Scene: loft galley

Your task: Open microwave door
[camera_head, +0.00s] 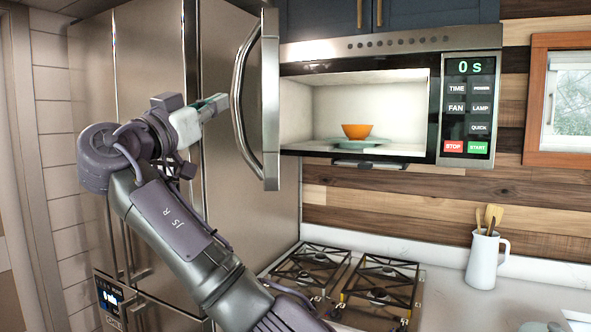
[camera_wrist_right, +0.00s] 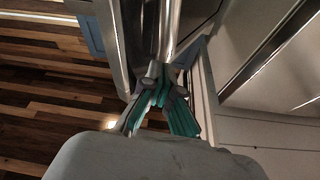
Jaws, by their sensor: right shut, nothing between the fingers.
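The microwave (camera_head: 466,152) hangs above the stove. Its door (camera_head: 270,95) stands wide open, swung out toward me and seen nearly edge-on, with the curved metal handle (camera_head: 238,95) on its left side. Inside the lit cavity an orange bowl (camera_head: 357,131) sits on the glass turntable (camera_head: 362,142). My right gripper (camera_head: 220,102) is just left of the handle, shut and empty, its tips pointing toward the handle. In the right wrist view the teal-padded fingers (camera_wrist_right: 160,92) show in front of a metal bar; whether they touch it is unclear. My left gripper is out of view.
A tall steel refrigerator (camera_head: 150,60) stands behind my right arm, close to the open door. Below are the gas burners (camera_head: 378,290) and a white counter (camera_head: 455,300) with a white jug (camera_head: 486,262) of wooden utensils. The space before the cavity is clear.

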